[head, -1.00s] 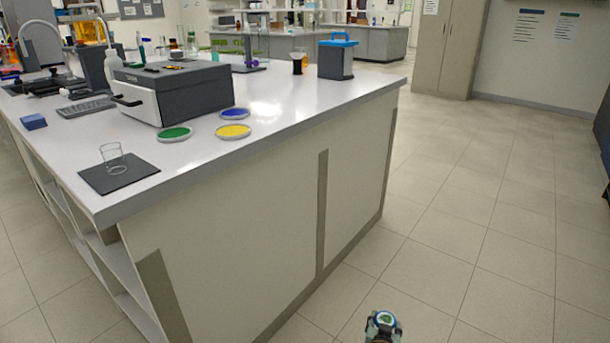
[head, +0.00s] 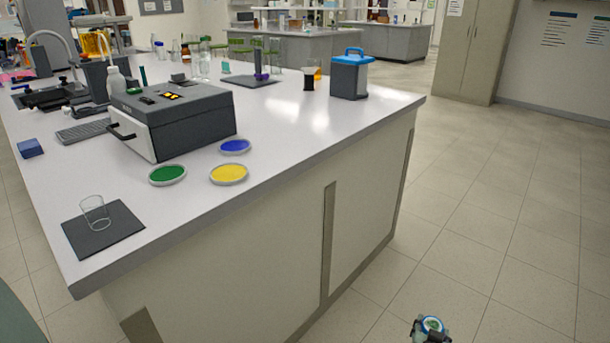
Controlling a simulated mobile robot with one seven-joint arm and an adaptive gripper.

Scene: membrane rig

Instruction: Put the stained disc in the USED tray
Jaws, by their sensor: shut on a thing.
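My gripper (head: 431,329) shows small at the bottom edge, low in front of the bench's near side and cut off by the frame. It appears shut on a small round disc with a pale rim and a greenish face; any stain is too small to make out. On the bench lie a green round dish (head: 167,175), a yellow one (head: 228,174) and a blue one (head: 235,146), grouped beside a grey machine. I can read no USED label, so I cannot tell which tray is that one. My gripper is well apart from all of them.
The white bench (head: 290,130) has a clear near right edge. The grey machine (head: 190,119) has a front handle. A glass beaker (head: 95,212) stands on a dark mat (head: 120,224). A blue-lidded container (head: 350,76) stands at the far right. The floor on the right is open.

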